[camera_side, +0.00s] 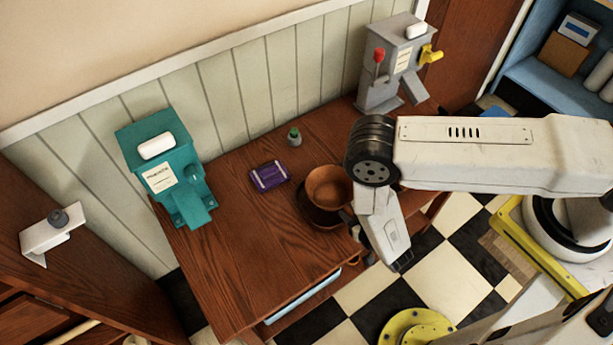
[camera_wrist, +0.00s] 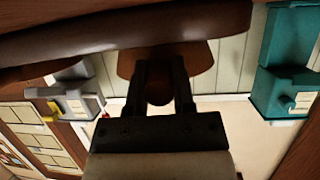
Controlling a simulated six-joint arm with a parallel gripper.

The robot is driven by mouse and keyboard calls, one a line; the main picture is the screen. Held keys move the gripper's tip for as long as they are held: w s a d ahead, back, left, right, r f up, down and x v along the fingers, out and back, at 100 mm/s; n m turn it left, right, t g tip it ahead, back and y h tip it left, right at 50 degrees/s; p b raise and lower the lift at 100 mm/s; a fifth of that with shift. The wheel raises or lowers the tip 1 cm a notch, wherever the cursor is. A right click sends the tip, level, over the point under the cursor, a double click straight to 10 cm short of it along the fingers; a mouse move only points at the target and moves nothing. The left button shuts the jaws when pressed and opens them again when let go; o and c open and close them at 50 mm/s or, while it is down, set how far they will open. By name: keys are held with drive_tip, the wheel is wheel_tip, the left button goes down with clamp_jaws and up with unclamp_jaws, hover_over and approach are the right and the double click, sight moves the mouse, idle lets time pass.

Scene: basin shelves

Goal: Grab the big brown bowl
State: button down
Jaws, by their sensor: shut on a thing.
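The big brown bowl (camera_side: 328,185) is at the right part of the wooden table in the side view, its open mouth facing up. It also shows in the wrist view (camera_wrist: 200,58), beyond and between my fingers. My gripper (camera_wrist: 160,68) is shut on the bowl, with its two dark fingers reaching to the bowl's wall. In the side view my arm hides most of the gripper and the exact grip. A dark round shape lies under the bowl; I cannot tell whether the bowl touches it.
A teal dispenser (camera_side: 165,165) stands at the table's left end, a grey machine (camera_side: 385,75) at the back right. The table's front left is clear.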

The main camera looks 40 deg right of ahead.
drive_tip(key=shift+r, duration=4.45)
drive_tip(key=shift+s, duration=0.1)
